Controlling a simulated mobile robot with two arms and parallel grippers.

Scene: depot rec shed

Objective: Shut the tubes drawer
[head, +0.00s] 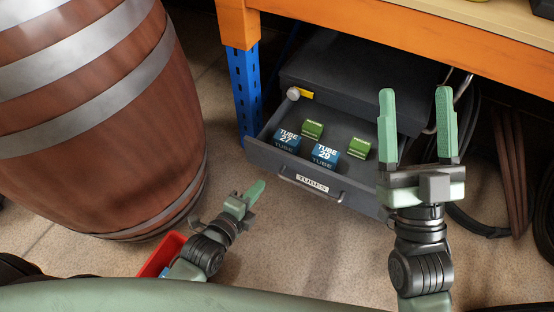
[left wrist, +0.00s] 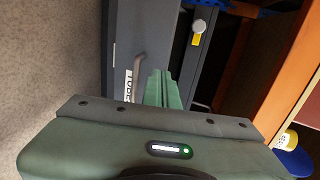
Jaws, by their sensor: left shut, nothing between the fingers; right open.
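The tubes drawer (head: 262,154) is pulled open from a dark grey cabinet (head: 345,85) under the bench. Its front has a TUBES label and a bar handle (head: 310,190). Inside lie blue boxes marked TUBE 27 (head: 286,139) and TUBE 29 (head: 326,154), and two small green boxes (head: 313,129). My left gripper (head: 255,190) is shut and empty, low in front of the drawer and apart from it in the head view. In the left wrist view its closed fingers (left wrist: 163,88) point toward the drawer front (left wrist: 122,70). My right gripper (head: 417,100) is open and empty, raised right of the drawer.
A large wooden barrel (head: 100,130) stands at the left. An orange bench beam (head: 400,50) on a blue post (head: 245,95) overhangs the cabinet. A red bin (head: 162,253) sits near my left arm. Black hoses (head: 470,215) lie at the right. Floor before the drawer is clear.

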